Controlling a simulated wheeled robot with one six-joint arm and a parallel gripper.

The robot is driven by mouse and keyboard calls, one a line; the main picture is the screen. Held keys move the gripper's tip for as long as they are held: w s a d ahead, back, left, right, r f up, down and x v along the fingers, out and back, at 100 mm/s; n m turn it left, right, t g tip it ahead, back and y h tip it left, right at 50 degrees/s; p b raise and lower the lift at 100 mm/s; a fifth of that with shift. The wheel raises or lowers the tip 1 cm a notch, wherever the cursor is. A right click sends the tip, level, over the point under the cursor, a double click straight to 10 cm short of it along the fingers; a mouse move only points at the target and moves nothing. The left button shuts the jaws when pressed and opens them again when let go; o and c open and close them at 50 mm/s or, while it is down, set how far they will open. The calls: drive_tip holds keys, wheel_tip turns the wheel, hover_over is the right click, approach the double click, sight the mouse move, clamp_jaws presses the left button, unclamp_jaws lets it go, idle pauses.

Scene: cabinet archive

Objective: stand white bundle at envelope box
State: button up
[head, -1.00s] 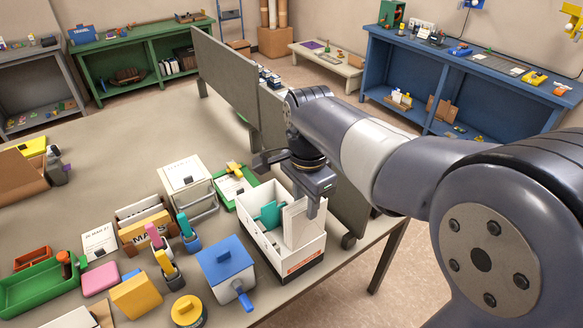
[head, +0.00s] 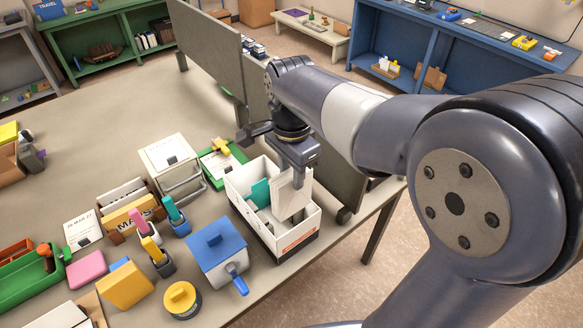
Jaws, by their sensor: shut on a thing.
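A white bundle (head: 287,201) of flat sheets stands slightly tilted in the right part of a white open box (head: 286,246). My gripper (head: 299,177) is over that box, shut on the bundle's top edge. The bundle's lower end is hidden by the box wall, so I cannot tell whether it touches the bottom. A teal piece (head: 261,191) and pale items are also in the box. A brown box (head: 117,236) with white envelopes and an orange front with partly hidden lettering stands to the left.
A blue-lidded box (head: 217,262) is close in front of the white box. A grey partition (head: 212,58) stands behind the arm. The table's left rear area is clear.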

sight(291, 189)
drive_tip(key=shift+f+b, duration=3.95)
drive_tip(key=shift+f, duration=2.2)
drive_tip(key=o, duration=1.2)
drive_tip(key=shift+c, duration=1)
drive_tip(key=shift+r+p, duration=3.15)
drive_tip(key=shift+r, duration=0.45)
wheel_tip(291, 189, up, 11)
drive_tip(key=shift+f+b, duration=0.15)
drive_tip(key=shift+b, duration=0.3)
